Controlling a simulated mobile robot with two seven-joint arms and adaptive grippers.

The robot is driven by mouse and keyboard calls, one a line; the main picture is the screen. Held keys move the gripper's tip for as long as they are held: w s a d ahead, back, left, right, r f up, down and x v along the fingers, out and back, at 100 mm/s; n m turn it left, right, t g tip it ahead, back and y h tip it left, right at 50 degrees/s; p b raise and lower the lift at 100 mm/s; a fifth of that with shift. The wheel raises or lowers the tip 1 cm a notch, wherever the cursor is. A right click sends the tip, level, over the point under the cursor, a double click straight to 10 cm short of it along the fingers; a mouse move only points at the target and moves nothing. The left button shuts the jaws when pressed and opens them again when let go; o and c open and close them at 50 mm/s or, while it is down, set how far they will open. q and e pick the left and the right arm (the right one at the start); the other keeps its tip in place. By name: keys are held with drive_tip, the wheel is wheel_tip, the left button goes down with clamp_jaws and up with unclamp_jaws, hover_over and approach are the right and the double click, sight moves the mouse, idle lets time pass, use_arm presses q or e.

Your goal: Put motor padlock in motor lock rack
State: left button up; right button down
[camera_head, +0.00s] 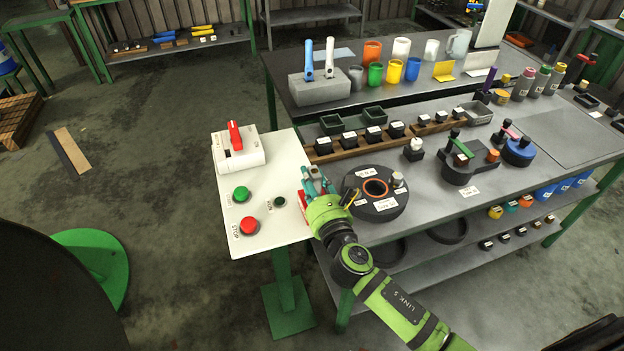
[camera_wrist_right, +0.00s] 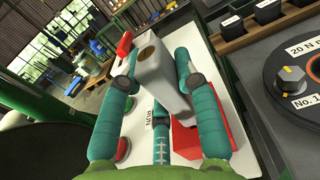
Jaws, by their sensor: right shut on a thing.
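My right gripper (camera_head: 316,184) is at the right edge of a white control panel (camera_head: 261,182). Its teal fingers, also in the right wrist view (camera_wrist_right: 158,85), are closed around a pale grey block (camera_wrist_right: 163,75) with a round mark on its end; it appears to be the motor padlock. A red piece (camera_wrist_right: 200,143) shows below the block; I cannot tell whether they are joined. In the head view the fingers hide most of the held thing. A white box with a red lever (camera_head: 235,136) sits on the panel's far part. I cannot identify the lock rack with certainty. My left gripper is out of view.
The panel carries a green button (camera_head: 241,193), a red button (camera_head: 249,225) and a small dark knob (camera_head: 279,202). A round black fixture (camera_head: 376,208) stands close to the right of my gripper. Wooden racks of black blocks (camera_head: 349,138) stand behind it.

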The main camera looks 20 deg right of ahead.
drive_tip(key=shift+f+b, duration=0.3)
drive_tip(key=shift+f, duration=0.15)
drive_tip(key=c, duration=0.8)
unclamp_jaws()
drive_tip(key=shift+c, duration=0.2)
drive_tip(key=s, duration=1.2)
drive_tip(key=shift+d, duration=0.2)
